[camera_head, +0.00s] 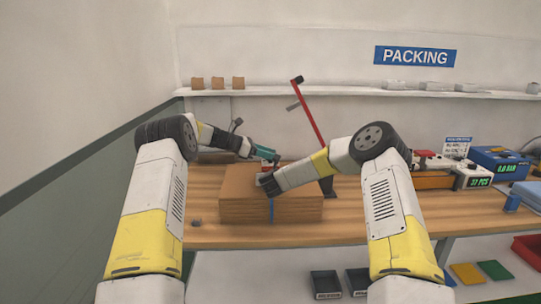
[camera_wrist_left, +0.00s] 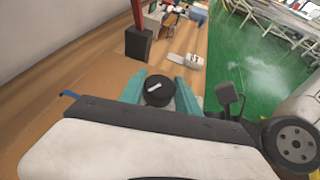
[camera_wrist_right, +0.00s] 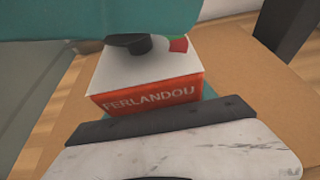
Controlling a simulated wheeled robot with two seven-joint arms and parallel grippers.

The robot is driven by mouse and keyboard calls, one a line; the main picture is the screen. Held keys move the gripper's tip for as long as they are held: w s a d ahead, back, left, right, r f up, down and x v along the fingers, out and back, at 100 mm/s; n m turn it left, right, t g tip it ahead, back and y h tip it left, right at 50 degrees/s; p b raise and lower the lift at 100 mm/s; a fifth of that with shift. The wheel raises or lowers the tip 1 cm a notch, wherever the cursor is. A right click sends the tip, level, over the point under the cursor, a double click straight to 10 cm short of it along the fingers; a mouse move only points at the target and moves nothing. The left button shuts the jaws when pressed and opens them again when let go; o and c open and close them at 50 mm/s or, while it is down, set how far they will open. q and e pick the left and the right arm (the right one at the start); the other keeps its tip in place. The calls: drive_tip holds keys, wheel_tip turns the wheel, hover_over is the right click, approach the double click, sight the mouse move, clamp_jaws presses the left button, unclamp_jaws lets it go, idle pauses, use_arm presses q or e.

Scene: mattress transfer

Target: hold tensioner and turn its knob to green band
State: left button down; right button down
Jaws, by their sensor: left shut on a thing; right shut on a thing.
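The tensioner (camera_wrist_right: 150,95) is a red box with a white top, lettered "FERLANDOU", standing over the brown carton. Its black knob (camera_wrist_right: 130,43) shows in part, beside a small dial with red and green patches (camera_wrist_right: 178,44). In the left wrist view the knob (camera_wrist_left: 158,92) has a white pointer mark and sits between the teal fingers of my left gripper (camera_wrist_left: 160,86), which is shut on it. My right gripper (camera_head: 266,182) is shut on the tensioner body, low at the carton's top. My left gripper hides part of the dial, so I cannot tell where the pointer stands on it.
The carton (camera_head: 240,208) sits on the wooden bench (camera_head: 350,220), with a blue strap (camera_head: 271,210) down its front. A red lever arm (camera_head: 312,115) rises behind it. Scales and boxes (camera_head: 475,175) stand at the right. Bench left of the carton is mostly clear.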

use_arm(q)
drive_tip(key=shift+a+m+g, duration=0.1)
drive_tip(key=shift+m+g, duration=0.5)
drive_tip(key=shift+g, duration=0.1)
drive_tip(key=c, duration=0.9)
unclamp_jaws()
drive_tip(key=shift+o, duration=0.2)
drive_tip(key=v, duration=1.2)
drive_tip(key=shift+w+f, duration=0.15)
drive_tip(key=shift+f, duration=0.05)
